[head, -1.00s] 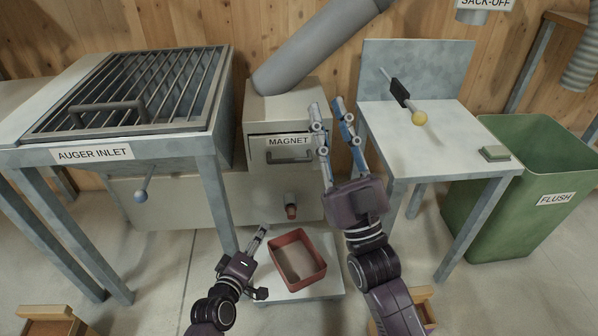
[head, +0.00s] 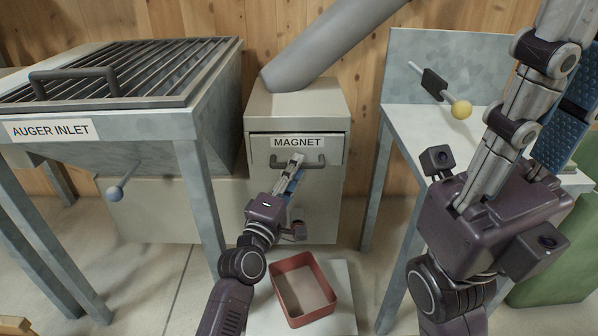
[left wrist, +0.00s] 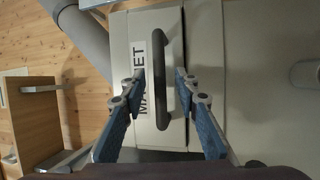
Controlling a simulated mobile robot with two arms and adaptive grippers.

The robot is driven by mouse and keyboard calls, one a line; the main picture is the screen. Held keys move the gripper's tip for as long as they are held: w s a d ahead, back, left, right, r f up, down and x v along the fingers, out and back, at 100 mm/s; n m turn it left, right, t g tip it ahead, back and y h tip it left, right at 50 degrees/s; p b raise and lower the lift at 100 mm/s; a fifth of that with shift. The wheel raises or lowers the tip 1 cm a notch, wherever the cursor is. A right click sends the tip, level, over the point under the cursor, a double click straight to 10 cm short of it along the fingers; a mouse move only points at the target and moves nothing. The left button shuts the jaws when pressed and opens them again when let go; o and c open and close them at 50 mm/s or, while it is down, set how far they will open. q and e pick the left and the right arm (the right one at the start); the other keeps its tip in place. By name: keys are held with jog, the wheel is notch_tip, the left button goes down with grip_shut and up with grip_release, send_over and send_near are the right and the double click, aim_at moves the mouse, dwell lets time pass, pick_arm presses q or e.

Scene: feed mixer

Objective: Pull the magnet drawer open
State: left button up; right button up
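The magnet drawer (head: 336,150) is a pale front labelled MAGNET on a beige housing, and it looks shut. Its dark bar handle (head: 316,162) runs across below the label. In the left wrist view the left gripper (left wrist: 161,85) shows no clear grip on the bar. My right gripper (head: 545,85) is open and empty at the right, its fingertips cut off by the frame.
A red bin (head: 304,290) stands on a low platform below the drawer. The auger inlet table (head: 185,125) is at the left. A grey side table (head: 400,130) with a yellow-knobbed lever is at the right, partly behind my right arm. A green bin (head: 560,270) is beyond.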

pick_arm(q)
jog(key=shift+x, duration=1)
jog(key=shift+c, duration=0.4)
grip_shut()
